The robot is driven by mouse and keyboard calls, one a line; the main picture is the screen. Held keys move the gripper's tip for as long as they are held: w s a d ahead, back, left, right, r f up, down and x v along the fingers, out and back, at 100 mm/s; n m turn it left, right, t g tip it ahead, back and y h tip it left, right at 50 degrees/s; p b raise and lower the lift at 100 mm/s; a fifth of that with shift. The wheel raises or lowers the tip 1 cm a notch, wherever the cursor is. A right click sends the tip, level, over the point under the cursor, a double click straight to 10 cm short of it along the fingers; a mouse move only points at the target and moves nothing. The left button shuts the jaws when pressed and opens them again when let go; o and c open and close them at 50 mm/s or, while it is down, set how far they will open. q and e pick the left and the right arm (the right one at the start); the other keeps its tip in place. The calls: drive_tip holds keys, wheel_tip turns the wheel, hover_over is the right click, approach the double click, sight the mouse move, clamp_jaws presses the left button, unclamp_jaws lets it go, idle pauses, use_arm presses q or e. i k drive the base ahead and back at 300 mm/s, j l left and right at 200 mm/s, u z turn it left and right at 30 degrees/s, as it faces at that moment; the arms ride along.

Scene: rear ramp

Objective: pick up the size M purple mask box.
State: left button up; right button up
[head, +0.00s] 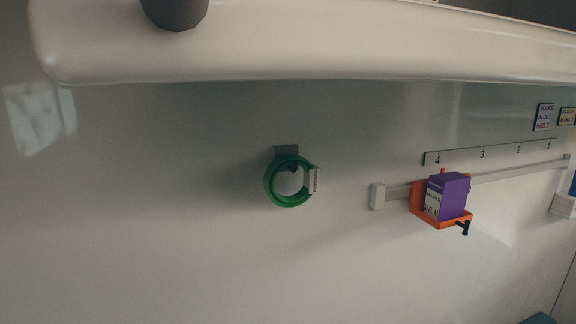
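A purple box (455,192) with a white label on its left face sits upright in an orange holder (417,203). The holder is mounted on a pale wall rail (500,175), below the number 4 end of a numbered strip. Lettering on the label is too small to read surely, though it seems to end in M. A small black knob (464,228) sticks out at the holder's lower right. Neither of my grippers is in the head view.
A green ring (271,187) with a white tag hangs from a grey wall bracket (287,153) left of the box. A thick white ledge (300,45) crosses the top, with a dark grey object (177,12) on it. Small signs (543,117) are at the upper right. The lower wall is bare.

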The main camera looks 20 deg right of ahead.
sight(446, 196)
drive_tip(key=z, duration=1.45)
drive_tip(key=l+u, duration=0.1)
drive_tip(key=i+l, duration=0.05)
